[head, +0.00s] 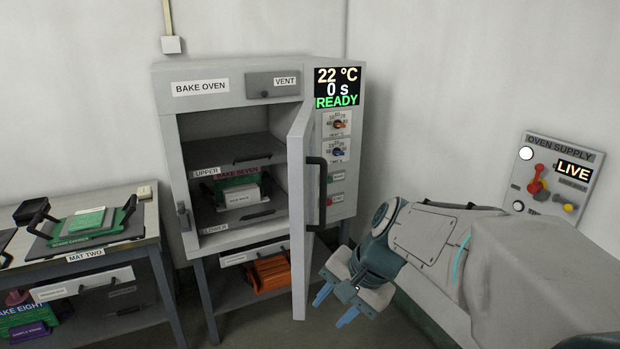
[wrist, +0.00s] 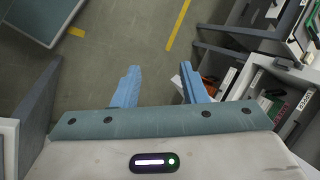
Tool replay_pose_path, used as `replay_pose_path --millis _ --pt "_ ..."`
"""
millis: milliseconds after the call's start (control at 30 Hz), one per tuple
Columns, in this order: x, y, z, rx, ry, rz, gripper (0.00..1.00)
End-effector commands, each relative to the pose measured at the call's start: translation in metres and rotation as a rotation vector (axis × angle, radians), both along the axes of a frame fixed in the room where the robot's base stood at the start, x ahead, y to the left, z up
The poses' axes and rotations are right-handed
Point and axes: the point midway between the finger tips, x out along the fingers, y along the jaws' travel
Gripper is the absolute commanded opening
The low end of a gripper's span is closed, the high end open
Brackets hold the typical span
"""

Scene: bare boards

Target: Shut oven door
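The bake oven (head: 165,130) stands against the back wall with its door (head: 298,230) wide open. The door is hinged on the oven's right side and swings out toward me, seen nearly edge-on. Its dark bar handle (head: 322,190) is on the right-hand face. In the oven, a tray with a green block and a labelled pale piece (head: 240,196) sits on the lower level. My gripper (head: 334,306) is low, to the right of the door and apart from it. Its blue fingers are spread and empty, which also shows in the wrist view (wrist: 160,70).
The oven panel (head: 338,88) reads 22 °C, 0 s, READY. A supply box (head: 548,180) on the right wall shows LIVE. A side table (head: 150,215) with trays stands at the left. Orange items (head: 272,272) lie under the oven. Floor shows between the fingers in the wrist view.

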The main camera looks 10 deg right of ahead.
Motion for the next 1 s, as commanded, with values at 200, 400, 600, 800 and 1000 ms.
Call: replay_pose_path --millis 200,400,600,800,1000 --pt "0.11 -0.006 0.022 0.492 0.159 -0.463 0.39" --pt "0.208 -0.051 0.047 0.967 0.292 -0.786 0.39" --pt "0.269 -0.11 0.063 1.334 0.38 -0.952 0.39" --pt "0.29 -0.137 0.071 1.488 0.415 -0.996 0.39" --pt "0.307 -0.122 0.072 1.499 0.42 -0.995 0.39"
